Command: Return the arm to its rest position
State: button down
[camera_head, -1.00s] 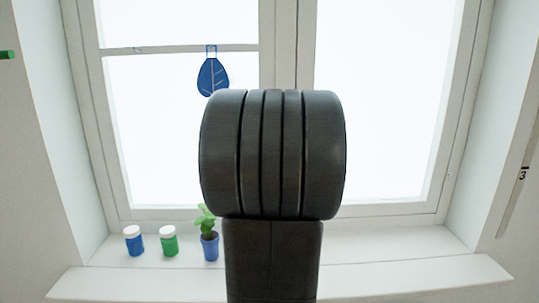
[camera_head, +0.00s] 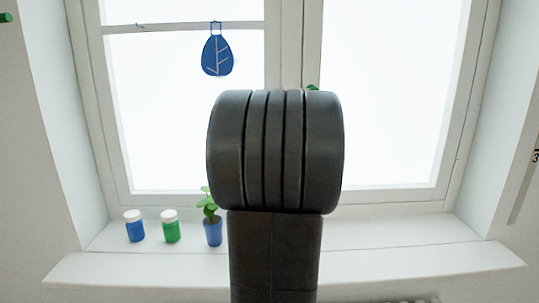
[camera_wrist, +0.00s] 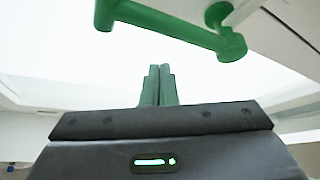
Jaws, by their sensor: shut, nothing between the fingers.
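My gripper (camera_wrist: 158,86) shows in the wrist view, its two green fingers pressed together with nothing between them. In the head view my dark arm stands upright in the middle and hides the gripper. A green handle (camera_wrist: 175,31) on a white frame crosses the top of the wrist view, beyond the fingertips and apart from them in the picture. A small green bit (camera_head: 313,87) shows just above my arm in the head view; I cannot tell what it belongs to.
On the sill (camera_head: 420,262) stand a blue jar (camera_head: 134,228), a green jar (camera_head: 170,229) and a potted plant (camera_head: 212,231), left of my arm. The sill's right part looks clear.

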jog(key=shift+d+r+n+t+y+b, duration=0.1)
jog(key=shift+d+r+n+t+y, duration=0.65)
jog(key=shift+n, duration=1.55)
jog(key=shift+d+r+n+t+y+b, duration=0.2)
jog(key=shift+r+n+t+y, duration=0.75)
jog(key=shift+n+y, duration=0.95)
jog(key=shift+d+r+n+t+y+b, duration=0.1)
jog(key=shift+d+r+n+t+y, duration=0.6)
jog(key=shift+n, duration=2)
jog(key=shift+a+r, duration=0.2)
jog(key=shift+a, duration=0.05)
